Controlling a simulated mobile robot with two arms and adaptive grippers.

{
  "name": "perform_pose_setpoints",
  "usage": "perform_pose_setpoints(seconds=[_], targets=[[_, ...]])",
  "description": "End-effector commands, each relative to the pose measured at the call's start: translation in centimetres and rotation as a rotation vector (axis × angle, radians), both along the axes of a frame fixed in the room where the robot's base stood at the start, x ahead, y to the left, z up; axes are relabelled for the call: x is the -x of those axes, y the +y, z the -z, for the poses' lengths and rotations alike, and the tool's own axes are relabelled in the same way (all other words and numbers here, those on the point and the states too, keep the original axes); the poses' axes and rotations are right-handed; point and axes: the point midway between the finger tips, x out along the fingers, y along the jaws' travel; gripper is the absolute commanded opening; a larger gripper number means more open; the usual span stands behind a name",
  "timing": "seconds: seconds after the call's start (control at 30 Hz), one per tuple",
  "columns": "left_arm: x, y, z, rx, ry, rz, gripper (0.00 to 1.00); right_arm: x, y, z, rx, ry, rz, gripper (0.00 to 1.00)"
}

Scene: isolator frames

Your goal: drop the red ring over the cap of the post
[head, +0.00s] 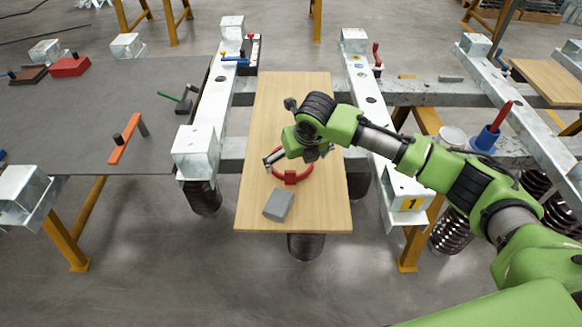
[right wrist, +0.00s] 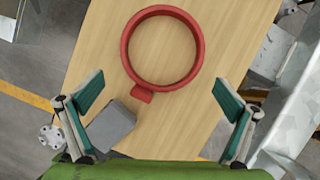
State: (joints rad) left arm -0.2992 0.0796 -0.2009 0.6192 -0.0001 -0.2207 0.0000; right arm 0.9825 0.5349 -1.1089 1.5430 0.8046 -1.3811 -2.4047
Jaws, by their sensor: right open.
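The red ring (head: 291,179) lies flat on a wooden board in the middle of the head view. In the right wrist view the whole ring (right wrist: 143,96) shows, with a small red tab on its near side. My right gripper (head: 297,160) hangs over the ring and partly covers it. Several pale metal posts with square caps (head: 194,147) stand around; I cannot tell which is the task's post. My left gripper is out of view.
A grey block (head: 278,204) lies on the wooden board (head: 331,205) close to the ring, near the left finger in the right wrist view (right wrist: 112,127). Metal beams flank the board. A blue holder (head: 486,138) with a red handle stands at right. The board's far end is clear.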

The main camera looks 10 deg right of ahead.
Motion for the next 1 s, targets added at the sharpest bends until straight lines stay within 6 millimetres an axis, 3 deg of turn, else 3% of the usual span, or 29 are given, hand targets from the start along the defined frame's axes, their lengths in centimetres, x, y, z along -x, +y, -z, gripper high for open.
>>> perform_pose_setpoints(seconds=[0.23,0.53,0.67,1.0], targets=[[-0.8,-0.1,-0.2,0.002,-0.013,0.0,0.56,-1.6,0.0,3.0,0.0,0.002,0.0,1.0],[-0.3,0.0,-0.2,0.0,-0.004,-0.001,0.56,-1.8,0.0,3.4,0.0,0.0,-0.001,1.0],[0.1,0.0,-0.1,0.0,0.0,-0.001,0.56,-1.8,0.0,3.4,0.0,0.0,-0.001,0.66],[0.1,0.0,-0.1,0.0,0.001,-0.001,0.56,-1.8,-0.1,3.4,0.0,0.0,0.0,0.64]])
